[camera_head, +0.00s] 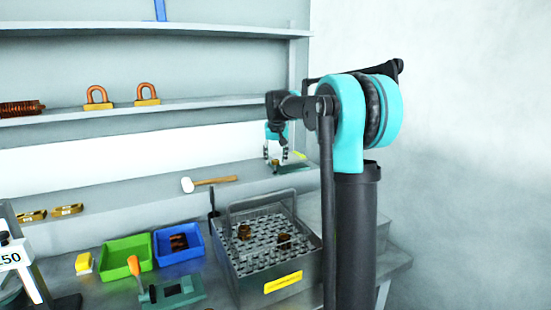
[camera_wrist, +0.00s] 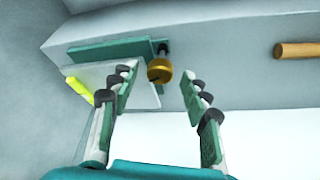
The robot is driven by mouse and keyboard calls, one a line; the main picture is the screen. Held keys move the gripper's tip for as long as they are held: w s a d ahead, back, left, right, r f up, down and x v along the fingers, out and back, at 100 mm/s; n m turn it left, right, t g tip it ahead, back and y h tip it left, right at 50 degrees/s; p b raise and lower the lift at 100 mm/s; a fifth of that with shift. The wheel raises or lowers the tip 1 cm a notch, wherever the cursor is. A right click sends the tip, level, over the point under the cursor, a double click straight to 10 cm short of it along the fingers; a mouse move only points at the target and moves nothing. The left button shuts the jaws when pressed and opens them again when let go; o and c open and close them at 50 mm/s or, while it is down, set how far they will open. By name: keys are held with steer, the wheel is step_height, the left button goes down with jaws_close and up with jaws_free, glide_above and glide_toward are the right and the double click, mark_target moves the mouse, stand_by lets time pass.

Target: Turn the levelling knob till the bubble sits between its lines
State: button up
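The levelling knob (camera_wrist: 160,70) is a brass-coloured round knob at the edge of a green plate (camera_wrist: 110,50), seen in the wrist view. A yellow-green vial (camera_wrist: 80,89) shows at the left of the white block (camera_wrist: 100,75); its bubble and lines are too small to make out. My gripper (camera_wrist: 165,83) is open, with its two fingers apart on either side of the knob and nothing visibly held between them. In the head view my gripper (camera_head: 276,152) is by the right end of the lower shelf, above the small levelling device (camera_head: 290,167).
A mallet (camera_head: 210,182) lies left of the device, its handle (camera_wrist: 297,50) showing in the wrist view. Two shackles (camera_head: 147,95) sit on the shelf above.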

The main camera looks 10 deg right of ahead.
steer(key=v, duration=1.2)
steer(key=shift+w, duration=0.1)
